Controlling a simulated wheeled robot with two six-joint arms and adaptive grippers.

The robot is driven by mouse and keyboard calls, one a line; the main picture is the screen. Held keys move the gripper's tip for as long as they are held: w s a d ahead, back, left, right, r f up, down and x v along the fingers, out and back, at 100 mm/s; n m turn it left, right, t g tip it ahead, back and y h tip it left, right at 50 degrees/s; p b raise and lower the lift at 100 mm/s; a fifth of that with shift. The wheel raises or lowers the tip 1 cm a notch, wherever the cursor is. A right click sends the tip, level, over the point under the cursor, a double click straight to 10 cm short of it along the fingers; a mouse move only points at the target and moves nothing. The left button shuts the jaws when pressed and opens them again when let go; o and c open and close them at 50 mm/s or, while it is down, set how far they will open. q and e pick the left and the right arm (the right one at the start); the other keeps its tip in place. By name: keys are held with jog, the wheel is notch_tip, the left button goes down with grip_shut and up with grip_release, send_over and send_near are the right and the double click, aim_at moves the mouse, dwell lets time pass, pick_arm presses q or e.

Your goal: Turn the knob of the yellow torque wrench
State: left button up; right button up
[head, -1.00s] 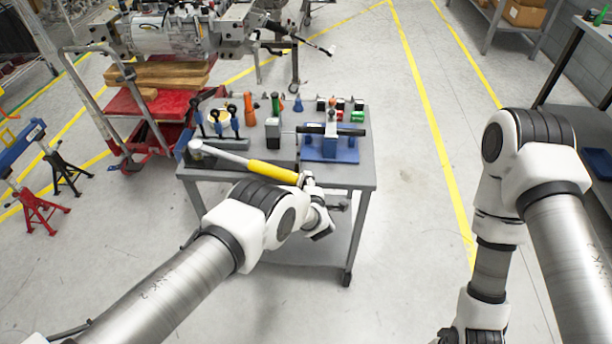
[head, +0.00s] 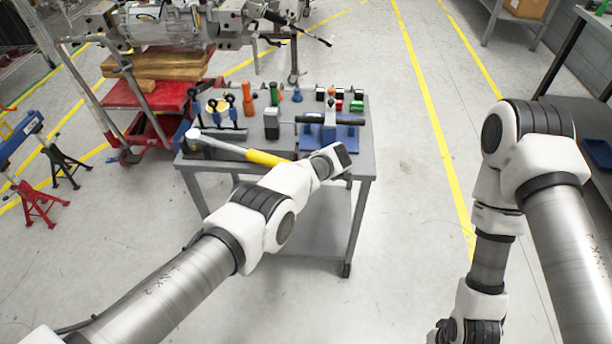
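The yellow torque wrench (head: 268,158) lies along the front edge of the grey table. Its round head (head: 194,136) is at the left and a silver shaft leads to the yellow handle. My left gripper (head: 338,159) is over the table's front right part, just past the handle's right end. My own wrist hides the knob end of the wrench and the fingers, so I cannot tell whether they touch it or are open. My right arm hangs at the right, clear of the table, and its gripper is below the picture's edge.
Behind the wrench stand a blue fixture with a black bar (head: 329,130), blue-and-black clamps (head: 228,108), an orange-handled tool (head: 274,94) and small coloured parts. A red cart (head: 150,93) is at the back left. Open floor lies right of the table.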

pick_arm(q)
jog(key=shift+s+f, duration=0.1)
jog(key=shift+f, duration=0.05)
jog(key=o, duration=1.1)
jog(key=shift+o, duration=0.2)
